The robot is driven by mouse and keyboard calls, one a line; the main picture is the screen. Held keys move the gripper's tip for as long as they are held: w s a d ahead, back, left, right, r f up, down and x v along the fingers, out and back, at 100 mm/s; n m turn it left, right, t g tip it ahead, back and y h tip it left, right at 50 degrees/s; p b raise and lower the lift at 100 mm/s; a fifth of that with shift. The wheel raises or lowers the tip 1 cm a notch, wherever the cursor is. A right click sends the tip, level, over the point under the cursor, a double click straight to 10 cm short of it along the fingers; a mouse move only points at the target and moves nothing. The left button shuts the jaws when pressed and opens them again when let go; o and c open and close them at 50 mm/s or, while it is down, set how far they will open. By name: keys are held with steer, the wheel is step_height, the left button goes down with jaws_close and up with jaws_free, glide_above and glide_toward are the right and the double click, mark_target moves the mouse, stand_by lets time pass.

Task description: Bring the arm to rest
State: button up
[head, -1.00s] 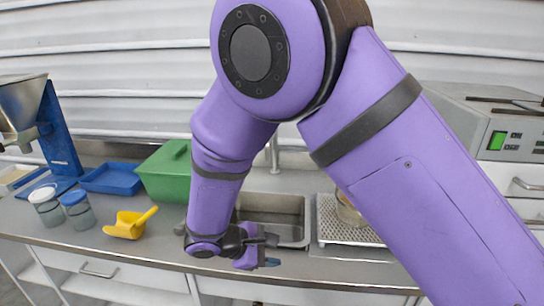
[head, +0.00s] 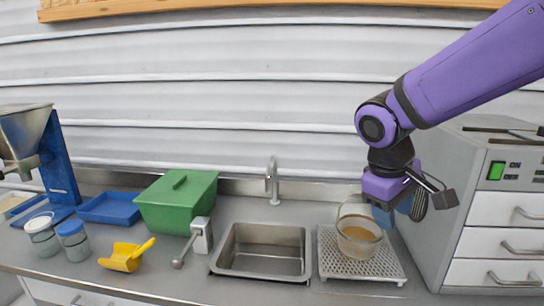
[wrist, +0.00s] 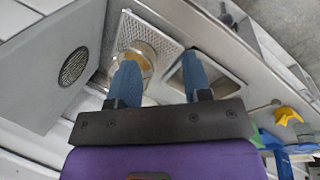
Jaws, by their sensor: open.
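My gripper (head: 398,208) is raised at the right in the head view, in front of the glass jar and beside the grey cabinet. In the wrist view its two blue fingers (wrist: 160,78) are spread apart with nothing between them. The glass jar (head: 358,238) with brownish contents stands on a perforated drain tray (head: 340,268). The gripper partly hides the jar's right side. The jar also shows in the wrist view (wrist: 143,52), beyond the left finger. I cannot tell how far the fingers are from it.
The grey cabinet (head: 470,165) with drawers stands close at the right. A sink (head: 262,250) with a tap lies in the middle. A green bin (head: 180,203), yellow scoop (head: 126,256), lidded jars (head: 74,240), blue tray (head: 110,208) and metal hopper (head: 24,130) stand to the left.

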steer(key=s+d+r+m+t+y, duration=0.1)
steer(key=s+d+r+m+t, duration=0.1)
steer(key=s, duration=0.5)
steer(key=s+d+r+m+t+y, duration=0.2)
steer(key=s+d+r+m, duration=0.2)
steer(key=s+d+r, duration=0.1)
steer(key=shift+s+d, duration=0.75)
steer(key=shift+s, duration=0.1)
